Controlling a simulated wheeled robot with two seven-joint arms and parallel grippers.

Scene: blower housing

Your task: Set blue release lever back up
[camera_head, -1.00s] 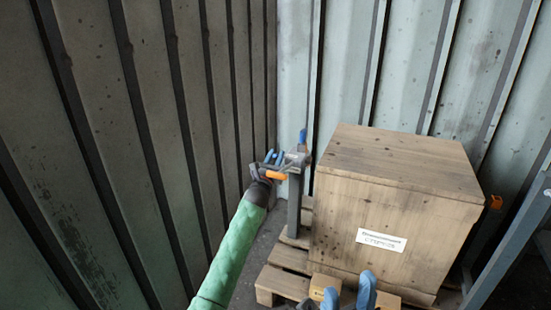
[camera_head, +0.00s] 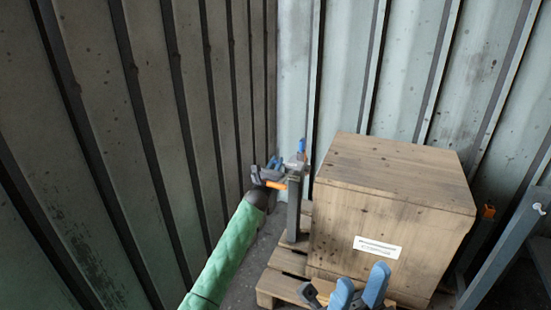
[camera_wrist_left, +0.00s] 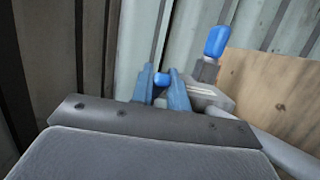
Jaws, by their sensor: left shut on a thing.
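A grey post (camera_head: 294,210) stands at the left of the wooden crate, with a grey bracket at its top. A blue upright grip (camera_head: 302,146) rises from the bracket; it also shows in the left wrist view (camera_wrist_left: 215,42). My left gripper (camera_head: 272,163) is beside the bracket, on its left. In the left wrist view its blue fingers (camera_wrist_left: 161,87) are shut on a small blue piece (camera_wrist_left: 161,79), mostly hidden between them. I cannot tell which blue part is the release lever. My right gripper (camera_head: 360,287) is low in the head view, fingers apart, in front of the crate.
The wooden crate (camera_head: 395,170) with a white label sits on a pallet (camera_head: 284,286) right of the post. A corrugated wall (camera_head: 150,130) is close on the left; another (camera_head: 400,70) is behind. A grey slanted beam (camera_head: 510,245) is at the right.

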